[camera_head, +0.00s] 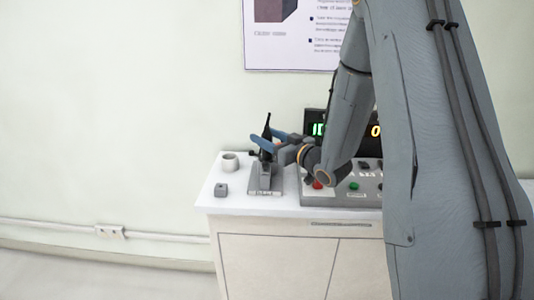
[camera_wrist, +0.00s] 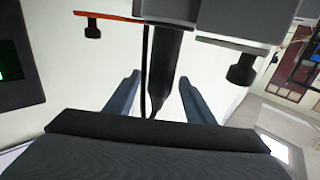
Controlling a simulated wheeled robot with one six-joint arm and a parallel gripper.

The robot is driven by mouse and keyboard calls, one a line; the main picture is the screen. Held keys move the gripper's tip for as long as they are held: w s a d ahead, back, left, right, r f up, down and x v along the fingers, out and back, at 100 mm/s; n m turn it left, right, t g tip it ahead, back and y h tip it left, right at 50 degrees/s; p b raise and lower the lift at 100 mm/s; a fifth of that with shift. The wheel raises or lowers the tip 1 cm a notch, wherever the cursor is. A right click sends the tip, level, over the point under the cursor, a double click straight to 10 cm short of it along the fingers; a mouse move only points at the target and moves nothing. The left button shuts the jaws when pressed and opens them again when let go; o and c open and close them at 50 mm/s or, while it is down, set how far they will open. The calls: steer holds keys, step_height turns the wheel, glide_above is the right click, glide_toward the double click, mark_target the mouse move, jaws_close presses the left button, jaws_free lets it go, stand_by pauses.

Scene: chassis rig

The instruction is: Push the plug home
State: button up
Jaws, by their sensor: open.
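A black upright piece, apparently the plug (camera_head: 267,130), stands above a grey stand (camera_head: 264,178) on the white bench. My gripper (camera_head: 266,141) is at it, with one blue-grey finger to each side. In the wrist view, my open gripper (camera_wrist: 160,78) has the dark tapered plug body (camera_wrist: 165,58) between its fingers, with a gap on both sides. A thin black cable (camera_wrist: 146,75) runs beside it. The plug's lower end and how deep it sits are hidden.
A grey control box (camera_head: 340,195) with a red button, a green button and lit displays (camera_head: 318,129) stands to the right, partly behind my arm. The bench's front left is clear.

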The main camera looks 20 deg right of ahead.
jaws_close()
steer(key=shift+r, duration=0.15)
